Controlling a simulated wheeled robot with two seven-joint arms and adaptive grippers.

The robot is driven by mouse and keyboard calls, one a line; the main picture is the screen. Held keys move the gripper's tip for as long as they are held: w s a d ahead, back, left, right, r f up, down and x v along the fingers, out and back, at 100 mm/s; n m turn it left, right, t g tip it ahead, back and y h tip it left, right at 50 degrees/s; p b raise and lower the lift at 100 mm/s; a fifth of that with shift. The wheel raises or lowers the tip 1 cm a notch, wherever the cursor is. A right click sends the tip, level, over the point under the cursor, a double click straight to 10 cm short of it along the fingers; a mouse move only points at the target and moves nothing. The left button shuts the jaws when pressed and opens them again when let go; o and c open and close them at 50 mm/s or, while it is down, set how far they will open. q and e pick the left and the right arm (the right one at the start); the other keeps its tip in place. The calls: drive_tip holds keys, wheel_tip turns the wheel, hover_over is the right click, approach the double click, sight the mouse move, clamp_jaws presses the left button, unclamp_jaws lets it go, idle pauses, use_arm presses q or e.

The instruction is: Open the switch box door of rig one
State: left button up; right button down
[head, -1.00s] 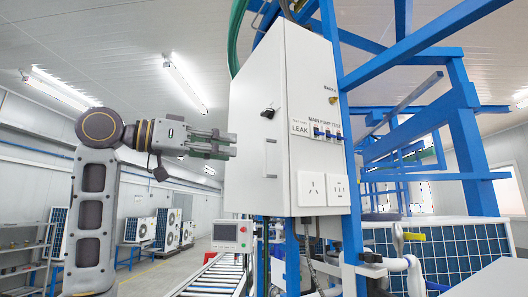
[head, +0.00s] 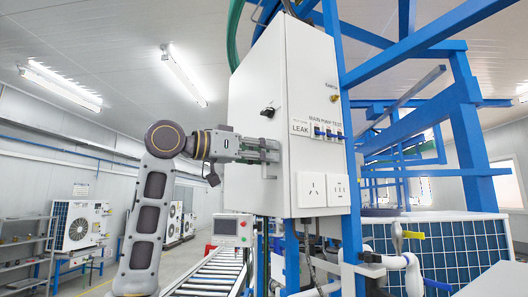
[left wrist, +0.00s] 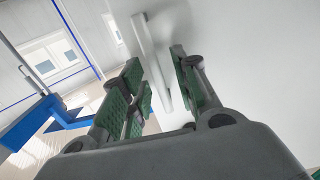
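The white switch box stands on the blue frame, and its door (head: 254,85) is the large flat face on the left, lying shut. A black knob (head: 268,112) sits on the door above the handle. My left gripper (head: 270,152) is at the door's handle in the head view, its fingers covering most of it. In the left wrist view the white bar handle (left wrist: 152,62) runs between the green-padded fingers (left wrist: 160,92), which are apart; I see no clear contact. My right gripper is not in view.
The box side carries a row of small switches (head: 328,134) and sockets (head: 311,188). A small control panel (head: 232,230) and a roller conveyor (head: 215,272) are below the door. Blue frame beams crowd the right; open room lies left of the door.

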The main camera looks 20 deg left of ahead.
use_arm(q)
clamp_jaws()
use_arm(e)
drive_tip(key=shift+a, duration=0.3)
use_arm(q)
drive_tip(key=shift+s+a, duration=0.1)
drive_tip(key=shift+a, duration=0.05)
